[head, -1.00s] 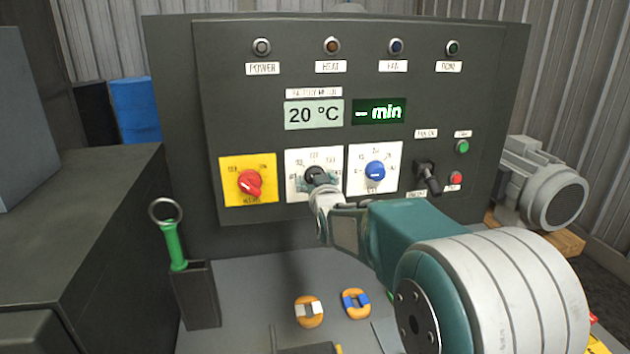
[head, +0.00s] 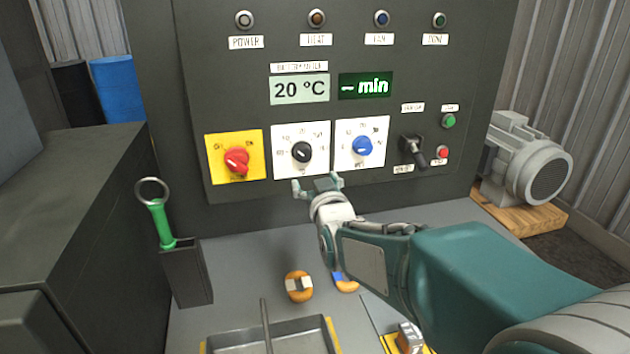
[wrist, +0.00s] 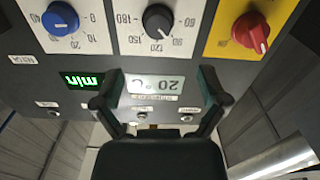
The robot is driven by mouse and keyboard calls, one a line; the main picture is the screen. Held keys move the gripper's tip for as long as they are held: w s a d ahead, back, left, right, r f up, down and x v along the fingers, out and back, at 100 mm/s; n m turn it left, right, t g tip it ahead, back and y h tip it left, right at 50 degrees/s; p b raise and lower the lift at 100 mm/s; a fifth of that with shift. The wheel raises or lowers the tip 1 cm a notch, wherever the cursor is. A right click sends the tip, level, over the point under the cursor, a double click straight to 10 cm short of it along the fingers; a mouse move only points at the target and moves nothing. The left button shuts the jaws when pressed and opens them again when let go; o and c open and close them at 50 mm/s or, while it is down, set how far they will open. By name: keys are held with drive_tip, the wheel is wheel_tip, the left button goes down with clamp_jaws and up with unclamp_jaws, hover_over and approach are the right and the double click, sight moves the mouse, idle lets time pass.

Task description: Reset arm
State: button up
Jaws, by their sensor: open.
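My gripper (head: 317,184) is open and empty in the head view, just below and in front of the black knob (head: 300,152) on its white dial plate. A gap shows between the fingers and the knob. In the wrist view my gripper's two fingers (wrist: 158,92) are spread apart, with the temperature display (wrist: 160,84) between them. The black knob also shows in the wrist view (wrist: 158,20), clear of the fingers. My arm reaches in from the lower right.
The panel carries a red knob (head: 236,160), a blue knob (head: 362,146) and a black lever (head: 414,152). A green-handled tool (head: 160,222) stands in a holder at left. Rotor rings (head: 299,287) and a grey tray (head: 295,340) lie below. A motor (head: 525,160) sits at right.

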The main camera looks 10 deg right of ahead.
drive_tip(key=s+f+g, duration=0.3)
drive_tip(key=s+g, duration=0.1)
drive_tip(key=s, duration=0.5)
drive_tip(key=s+f+m+g, duration=0.1)
drive_tip(key=s+f+g, duration=0.2)
drive_tip(key=s, duration=0.7)
drive_tip(key=s+f+g, duration=0.3)
drive_tip(key=s+g, duration=0.2)
drive_tip(key=s, duration=0.5)
